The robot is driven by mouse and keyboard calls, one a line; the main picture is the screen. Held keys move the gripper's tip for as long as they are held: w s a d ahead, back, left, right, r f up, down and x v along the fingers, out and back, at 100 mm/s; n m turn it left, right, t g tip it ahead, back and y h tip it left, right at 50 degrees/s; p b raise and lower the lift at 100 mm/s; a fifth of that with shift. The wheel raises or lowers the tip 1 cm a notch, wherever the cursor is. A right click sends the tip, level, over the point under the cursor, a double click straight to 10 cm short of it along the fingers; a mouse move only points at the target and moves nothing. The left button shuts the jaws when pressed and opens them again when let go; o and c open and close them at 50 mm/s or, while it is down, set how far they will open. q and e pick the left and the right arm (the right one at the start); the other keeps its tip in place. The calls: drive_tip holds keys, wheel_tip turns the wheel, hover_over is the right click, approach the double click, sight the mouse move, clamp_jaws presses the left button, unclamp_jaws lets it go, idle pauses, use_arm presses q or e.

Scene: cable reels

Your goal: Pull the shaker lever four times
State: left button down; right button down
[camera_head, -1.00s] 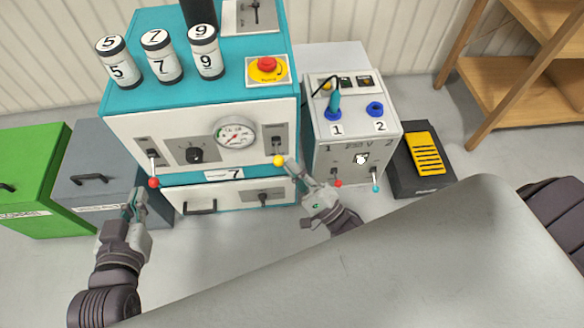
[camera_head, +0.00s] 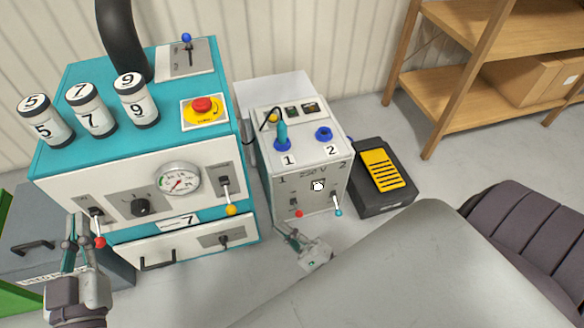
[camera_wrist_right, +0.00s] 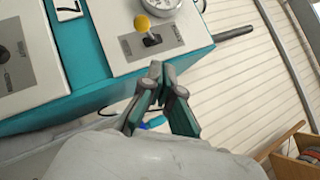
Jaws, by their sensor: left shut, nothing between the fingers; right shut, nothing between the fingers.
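The teal and white machine (camera_head: 100,185) carries several ball-ended levers. One on its front right has a yellow ball (camera_head: 231,210) and points down; it also shows in the right wrist view (camera_wrist_right: 142,23). One on its front left has a red ball (camera_head: 100,242), and one on top has a blue ball (camera_head: 186,38). I cannot read which is the shaker lever. My right gripper (camera_head: 281,230) is shut and empty, apart from the yellow ball and to its right; its fingers show in the wrist view (camera_wrist_right: 156,72). My left gripper (camera_head: 76,226) is shut and empty beside the red ball.
A grey box (camera_head: 300,170) with red and blue-green ball levers stands right of the machine, close to my right gripper. A black case with a yellow top (camera_head: 382,170) and a wooden shelf (camera_head: 450,75) are further right. A grey drawer unit (camera_head: 30,240) stands left.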

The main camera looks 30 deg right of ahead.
drive_tip(key=shift+v, duration=1.1)
drive_tip(key=shift+w, duration=0.1)
